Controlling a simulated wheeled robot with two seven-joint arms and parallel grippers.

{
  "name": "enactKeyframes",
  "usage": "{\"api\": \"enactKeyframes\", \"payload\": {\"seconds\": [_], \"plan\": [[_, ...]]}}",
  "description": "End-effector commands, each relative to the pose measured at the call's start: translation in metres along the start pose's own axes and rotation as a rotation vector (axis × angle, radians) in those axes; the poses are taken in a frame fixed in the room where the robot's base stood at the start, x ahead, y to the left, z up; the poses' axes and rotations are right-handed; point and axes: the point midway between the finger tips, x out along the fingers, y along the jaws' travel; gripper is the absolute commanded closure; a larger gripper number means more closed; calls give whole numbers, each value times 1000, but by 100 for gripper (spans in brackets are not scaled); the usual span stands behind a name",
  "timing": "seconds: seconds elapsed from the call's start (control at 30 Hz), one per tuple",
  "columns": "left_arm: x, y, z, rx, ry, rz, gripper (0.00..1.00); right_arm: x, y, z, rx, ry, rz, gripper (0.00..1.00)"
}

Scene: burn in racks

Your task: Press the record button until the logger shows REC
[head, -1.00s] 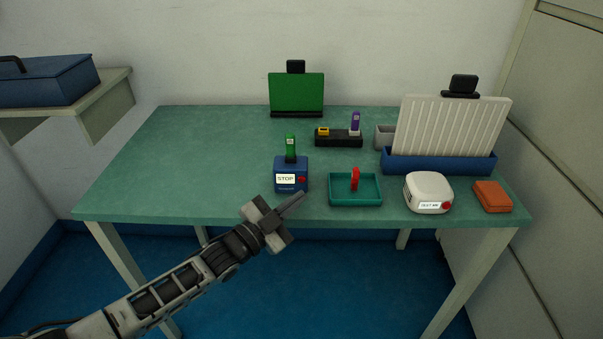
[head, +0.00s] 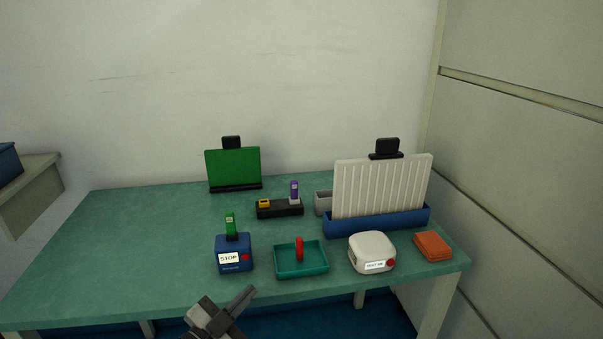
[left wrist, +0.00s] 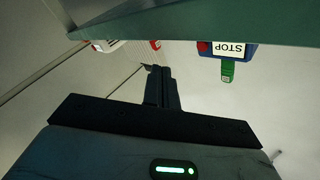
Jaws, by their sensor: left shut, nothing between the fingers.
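The logger is a small blue box (head: 234,262) near the table's front edge, with a white label reading STOP (head: 229,258) and a red button (head: 245,257) to its right. A green stick (head: 231,225) stands upright in its top. The logger also shows upside down in the left wrist view (left wrist: 240,58). My left gripper (head: 247,293) is shut and empty, in front of the table edge, below and slightly right of the logger, apart from it. Its closed fingers show in the left wrist view (left wrist: 161,72). My right gripper is not in view.
A teal tray (head: 300,273) with a red item, a white device (head: 372,247) with a red button, and an orange block (head: 433,244) stand right of the logger. Behind are a black holder (head: 280,209), a green panel (head: 233,168) and a blue rack (head: 380,222). The table's left is clear.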

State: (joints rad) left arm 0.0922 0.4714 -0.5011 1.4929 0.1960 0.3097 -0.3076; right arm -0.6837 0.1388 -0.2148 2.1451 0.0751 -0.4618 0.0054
Motion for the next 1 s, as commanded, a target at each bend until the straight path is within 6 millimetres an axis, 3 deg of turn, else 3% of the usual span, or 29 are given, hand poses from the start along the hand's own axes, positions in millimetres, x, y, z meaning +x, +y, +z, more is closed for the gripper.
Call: {"api": "enactKeyframes", "payload": {"seconds": [0.03, 0.2, 0.3, 0.5, 0.63, 1.0], "plan": [[-13, 24, 2, -68, -48, 17, 100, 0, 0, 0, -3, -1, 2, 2], [-75, 92, 4, -343, -301, 43, 100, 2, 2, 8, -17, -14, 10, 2], [-117, 117, 4, -484, -467, 32, 100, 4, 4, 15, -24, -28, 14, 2], [-180, 136, 3, -646, -702, -7, 100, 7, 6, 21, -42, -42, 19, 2], [-193, 138, 3, -673, -751, -18, 100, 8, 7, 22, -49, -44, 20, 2], [-192, 138, 4, -671, -750, -15, 100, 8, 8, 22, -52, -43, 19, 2]]}}
